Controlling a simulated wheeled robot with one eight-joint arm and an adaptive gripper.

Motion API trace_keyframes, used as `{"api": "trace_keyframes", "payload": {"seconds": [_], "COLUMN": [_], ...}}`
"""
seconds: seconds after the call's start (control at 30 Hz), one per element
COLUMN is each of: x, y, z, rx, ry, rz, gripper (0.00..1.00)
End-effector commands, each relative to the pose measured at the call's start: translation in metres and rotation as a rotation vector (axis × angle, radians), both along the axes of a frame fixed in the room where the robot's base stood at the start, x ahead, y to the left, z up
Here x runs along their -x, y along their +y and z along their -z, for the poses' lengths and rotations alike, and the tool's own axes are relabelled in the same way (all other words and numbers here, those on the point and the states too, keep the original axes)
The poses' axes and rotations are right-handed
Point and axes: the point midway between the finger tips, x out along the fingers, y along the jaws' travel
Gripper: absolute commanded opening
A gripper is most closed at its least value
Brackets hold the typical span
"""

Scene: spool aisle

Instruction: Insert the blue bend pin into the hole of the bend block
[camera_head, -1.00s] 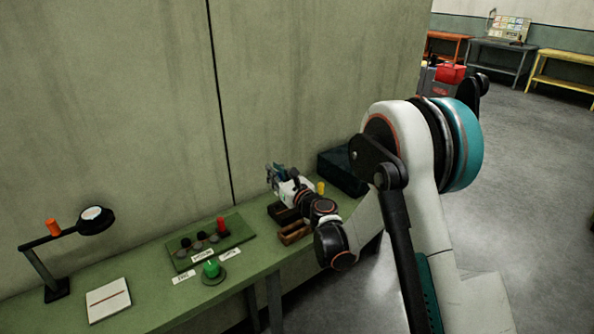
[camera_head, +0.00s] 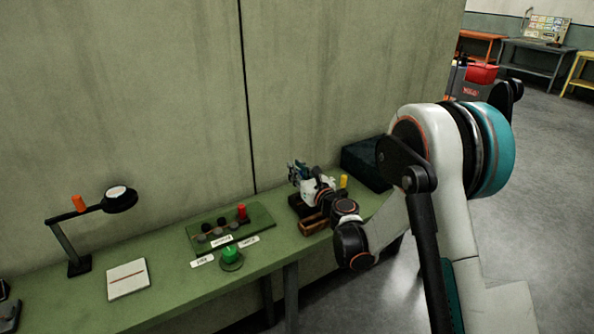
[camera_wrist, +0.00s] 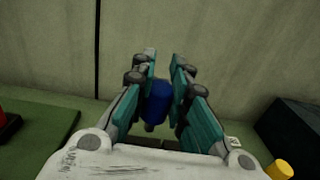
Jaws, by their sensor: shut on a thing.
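The blue bend pin (camera_wrist: 158,102) is held between the teal and grey fingers of my gripper (camera_wrist: 164,64) in the wrist view. It points up from the palm, with the wall behind it. In the head view my gripper (camera_head: 297,172) is above the right part of the green table, near the wall; the pin is too small to make out there. A green board (camera_head: 262,216) with dark round pieces and a red cylinder (camera_head: 242,212) lies left of my gripper. I cannot tell which piece is the bend block.
A green button-like piece (camera_head: 231,255) and small label cards lie before the board. Brown trays (camera_head: 314,224), a yellow cylinder (camera_head: 344,181) and a dark box (camera_head: 366,162) are near my arm.

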Motion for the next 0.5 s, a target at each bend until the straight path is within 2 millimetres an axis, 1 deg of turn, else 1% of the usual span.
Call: {"api": "trace_keyframes", "payload": {"seconds": [0.03,0.23,0.5], "x": [0.000,0.000,0.000], "y": [0.000,0.000,0.000], "z": [0.007,0.022,0.029], "rx": [0.000,0.000,0.000], "ry": [0.000,0.000,0.000], "rz": [0.000,0.000,0.000], "gripper": [0.00,0.00,0.00]}}
